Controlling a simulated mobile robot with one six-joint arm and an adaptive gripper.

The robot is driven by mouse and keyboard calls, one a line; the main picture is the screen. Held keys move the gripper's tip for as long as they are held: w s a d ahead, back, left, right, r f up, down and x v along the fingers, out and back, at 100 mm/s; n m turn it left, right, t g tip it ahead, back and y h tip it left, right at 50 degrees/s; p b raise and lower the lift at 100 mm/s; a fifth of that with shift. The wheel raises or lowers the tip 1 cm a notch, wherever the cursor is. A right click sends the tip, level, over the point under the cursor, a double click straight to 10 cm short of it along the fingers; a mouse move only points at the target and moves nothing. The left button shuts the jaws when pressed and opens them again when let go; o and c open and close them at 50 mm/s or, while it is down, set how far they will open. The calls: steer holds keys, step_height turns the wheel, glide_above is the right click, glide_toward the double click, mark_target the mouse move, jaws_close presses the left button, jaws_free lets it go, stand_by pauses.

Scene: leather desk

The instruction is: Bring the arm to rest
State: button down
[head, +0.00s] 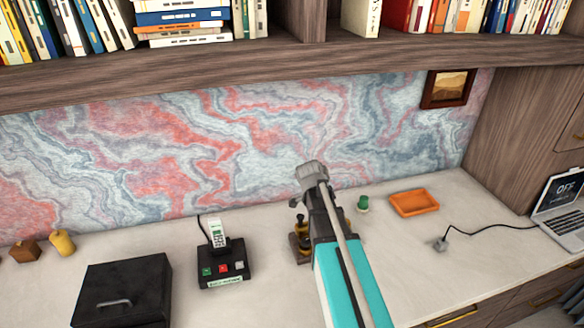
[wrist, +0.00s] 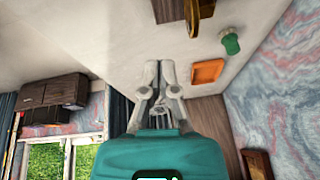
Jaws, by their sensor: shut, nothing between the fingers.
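My gripper (wrist: 160,68) shows in the wrist view with its two grey fingers close together and nothing between them. It is shut and clear of the objects around it. In the head view my turquoise and grey arm reaches up over the desk (head: 400,268), and I cannot make out the fingertips there.
A brass object (head: 299,245) stands partly behind my arm. A green piece (head: 363,203) and an orange tray (head: 414,212) lie to its right. A phone on a black base (head: 222,265), a black box (head: 122,290) and a laptop (head: 562,212) also stand here. A shelf (head: 230,66) overhangs the back.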

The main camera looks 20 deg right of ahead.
steer(key=shift+s+a, duration=0.1)
steer(key=s+a+n+y, duration=0.2)
steer(key=s+a+n, duration=0.4)
steer(key=a+n, duration=0.2)
steer(key=s+a+f+n+y, duration=0.1)
steer(key=s+a+n, duration=0.5)
steer(key=n, duration=0.6)
steer(key=shift+a+f+y, duration=0.15)
steer(key=shift+a+y, duration=0.55)
steer(key=shift+a, duration=0.5)
